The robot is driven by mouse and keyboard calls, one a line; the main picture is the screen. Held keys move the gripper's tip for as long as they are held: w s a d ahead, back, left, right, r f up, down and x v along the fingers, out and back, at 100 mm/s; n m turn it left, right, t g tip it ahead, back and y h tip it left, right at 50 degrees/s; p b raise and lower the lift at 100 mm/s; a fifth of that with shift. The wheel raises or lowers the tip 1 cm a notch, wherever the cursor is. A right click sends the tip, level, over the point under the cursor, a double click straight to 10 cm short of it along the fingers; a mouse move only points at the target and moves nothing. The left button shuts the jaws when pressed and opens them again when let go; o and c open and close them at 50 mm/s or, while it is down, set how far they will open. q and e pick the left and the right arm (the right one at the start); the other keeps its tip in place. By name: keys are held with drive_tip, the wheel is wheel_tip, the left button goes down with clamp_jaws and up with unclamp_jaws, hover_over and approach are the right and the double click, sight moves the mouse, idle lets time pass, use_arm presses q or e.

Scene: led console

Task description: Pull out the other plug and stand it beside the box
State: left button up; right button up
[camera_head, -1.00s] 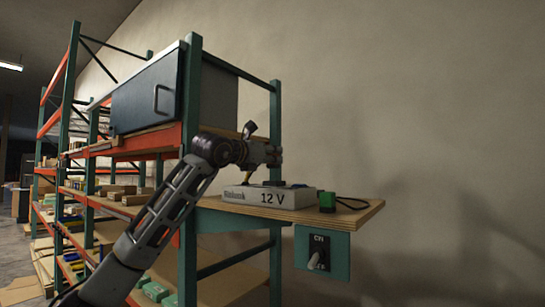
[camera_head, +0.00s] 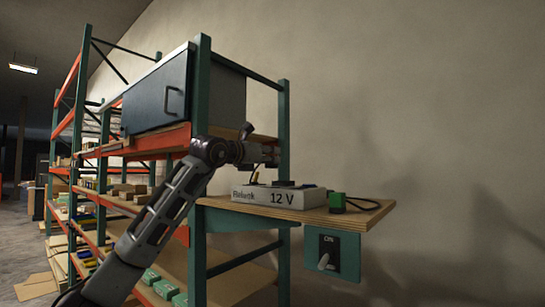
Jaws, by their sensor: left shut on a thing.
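A pale box (camera_head: 262,197) marked "12 V" lies on the wooden shelf board, with dark parts on its top. A green plug (camera_head: 337,202) with a black cable stands on the board beside the box's right end. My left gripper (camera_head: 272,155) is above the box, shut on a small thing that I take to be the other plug. The gripper mostly hides it. A thin yellowish piece, perhaps its cable, shows below the gripper near the box's top. My right gripper is not in view.
The wooden board (camera_head: 374,219) juts out to the right of a green post (camera_head: 199,230). A green panel (camera_head: 349,258) with a grey lever hangs below it. A dark cabinet (camera_head: 155,95) is above on the left. Shelves with boxes run off to the left.

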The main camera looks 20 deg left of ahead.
use_arm(q)
drive_tip(key=shift+w+a, duration=0.15)
drive_tip(key=shift+a, duration=1.85)
drive_tip(key=shift+w+a+p, duration=0.15)
drive_tip(key=shift+a+p, duration=0.75)
drive_tip(key=shift+a, duration=1.8)
drive_tip(key=a+p, duration=0.2)
drive_tip(key=a, duration=0.6)
drive_tip(key=shift+w+p, duration=0.3)
drive_tip(key=shift+p, duration=0.05)
drive_tip(key=shift+d, duration=0.15)
drive_tip(key=shift+f, duration=0.2)
drive_tip(key=shift+f+b, duration=1.8)
drive_tip(key=shift+f, duration=1)
